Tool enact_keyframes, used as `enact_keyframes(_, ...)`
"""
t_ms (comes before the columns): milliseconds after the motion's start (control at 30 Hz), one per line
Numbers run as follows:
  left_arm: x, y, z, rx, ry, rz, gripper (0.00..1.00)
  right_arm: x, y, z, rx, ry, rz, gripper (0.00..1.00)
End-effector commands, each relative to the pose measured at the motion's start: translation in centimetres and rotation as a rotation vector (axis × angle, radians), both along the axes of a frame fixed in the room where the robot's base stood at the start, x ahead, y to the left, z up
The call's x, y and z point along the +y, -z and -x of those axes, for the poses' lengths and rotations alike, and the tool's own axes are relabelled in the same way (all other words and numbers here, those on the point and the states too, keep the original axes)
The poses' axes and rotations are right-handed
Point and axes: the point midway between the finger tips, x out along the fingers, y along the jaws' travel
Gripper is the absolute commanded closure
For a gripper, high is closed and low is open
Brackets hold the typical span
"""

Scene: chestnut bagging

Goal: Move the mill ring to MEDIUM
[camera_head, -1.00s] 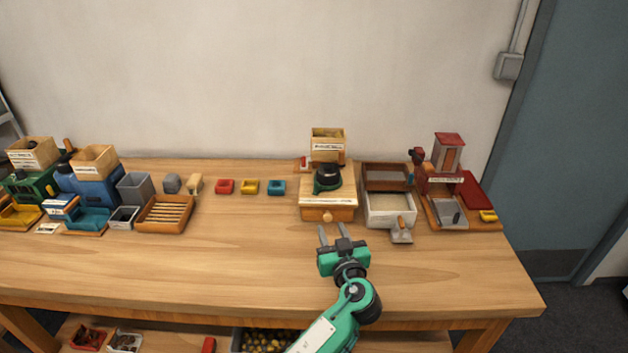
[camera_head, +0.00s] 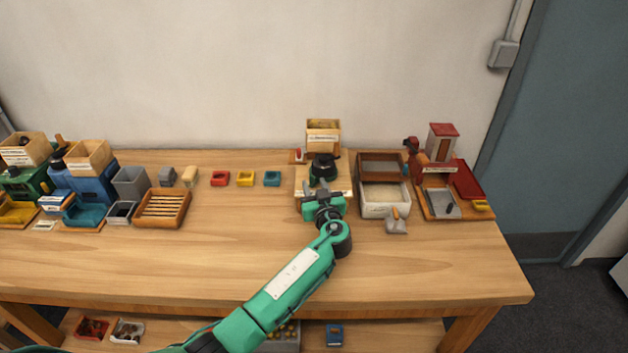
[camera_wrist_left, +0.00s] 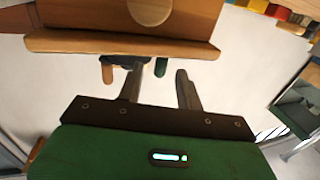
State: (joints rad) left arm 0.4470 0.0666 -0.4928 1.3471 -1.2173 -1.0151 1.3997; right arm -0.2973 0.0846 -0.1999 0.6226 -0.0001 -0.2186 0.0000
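The mill (camera_head: 323,167) is a dark body on a wooden box at the back of the table. Its wooden top board (camera_wrist_left: 120,43) and round drawer knob (camera_wrist_left: 150,10) show upside down in the left wrist view. Beyond the board edge, part of a dark ring (camera_wrist_left: 123,60) shows with a wooden peg (camera_wrist_left: 107,73) and a dark green peg (camera_wrist_left: 160,66). My left gripper (camera_head: 320,187) is at the front of the mill, near its top. In the wrist view the fingers (camera_wrist_left: 158,75) are apart, with nothing clearly held. The ring's setting marks cannot be read.
A wooden hopper box (camera_head: 323,135) stands behind the mill. A white-walled tray (camera_head: 385,205) and a small scoop (camera_head: 396,225) are at its right, then a red-roofed machine (camera_head: 441,150). Red, yellow and teal cups (camera_head: 245,178) stand at the left. The front table is clear.

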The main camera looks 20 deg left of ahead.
Motion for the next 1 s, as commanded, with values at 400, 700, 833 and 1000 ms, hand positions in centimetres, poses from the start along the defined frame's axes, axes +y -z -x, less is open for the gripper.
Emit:
enact_keyframes(400, 0.7, 0.0, -1.1, 0.0, 0.0, 0.001, 0.64, 1.1, -0.3, 0.4, 0.006, 0.004, -0.011, 0.64)
enact_keyframes(700, 0.7, 0.0, -1.1, 0.001, 0.0, 0.001, 1.0, 0.3, -0.3, 0.5, 0.008, 0.002, -0.003, 0.64)
enact_keyframes(833, 0.7, 0.0, -1.1, 0.001, 0.0, 0.001, 1.0, 0.1, -0.3, 0.5, 0.008, 0.001, -0.001, 0.64)
enact_keyframes(1000, 0.7, 0.2, -1.2, -0.001, -0.004, 0.001, 1.0, 0.2, 0.1, 0.5, 0.007, 0.001, -0.002, 0.64)
